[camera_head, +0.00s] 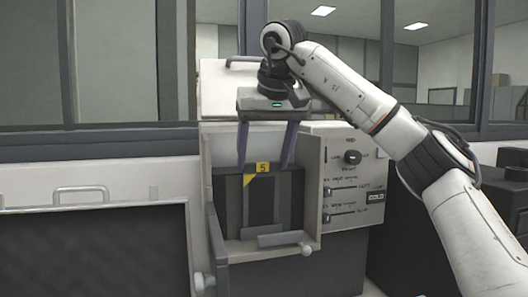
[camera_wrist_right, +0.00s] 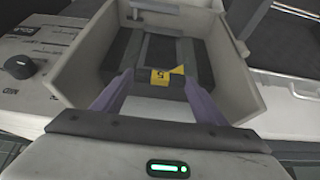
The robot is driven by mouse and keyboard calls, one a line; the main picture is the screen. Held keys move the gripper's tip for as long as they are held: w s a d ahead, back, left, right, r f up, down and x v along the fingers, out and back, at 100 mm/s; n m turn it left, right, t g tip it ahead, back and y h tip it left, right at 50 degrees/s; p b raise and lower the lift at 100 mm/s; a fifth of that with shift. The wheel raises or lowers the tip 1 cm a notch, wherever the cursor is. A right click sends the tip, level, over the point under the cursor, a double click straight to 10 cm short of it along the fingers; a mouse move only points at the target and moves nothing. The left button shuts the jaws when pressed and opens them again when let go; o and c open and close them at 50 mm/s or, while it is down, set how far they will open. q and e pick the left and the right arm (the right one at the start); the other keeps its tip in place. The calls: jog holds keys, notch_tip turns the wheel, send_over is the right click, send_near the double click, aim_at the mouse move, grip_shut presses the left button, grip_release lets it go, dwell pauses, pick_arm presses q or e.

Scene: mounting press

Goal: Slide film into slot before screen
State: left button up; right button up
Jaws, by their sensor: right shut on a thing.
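My right gripper (camera_head: 265,170) points down into the open box of the press (camera_head: 310,215). Its two purple fingers are spread, with the film's yellow tag marked "5" (camera_head: 263,168) between their tips. The film looks like a dark upright sheet with a yellow corner, gripped at its top edge. The tag also shows between the right fingertips in the right wrist view (camera_wrist_right: 167,77). A dark panel (camera_head: 292,190), which looks like the screen, stands close to the film. I cannot tell the gap between them or whether the film's lower edge is in the slot. My left gripper is not in view.
A control face with a knob (camera_head: 352,157) and sliders is right of the box. A grey bracket (camera_head: 284,238) and light knobs are at the box front. A large dark panel with a handle (camera_head: 80,190) is at left, and a dark unit (camera_head: 420,215) is at right.

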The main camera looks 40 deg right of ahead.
jog(key=o, duration=1.5)
jog(key=shift+c, duration=0.2)
jog(key=p+v, duration=0.1)
jog(key=v, duration=0.9)
jog(key=shift+p, duration=0.35)
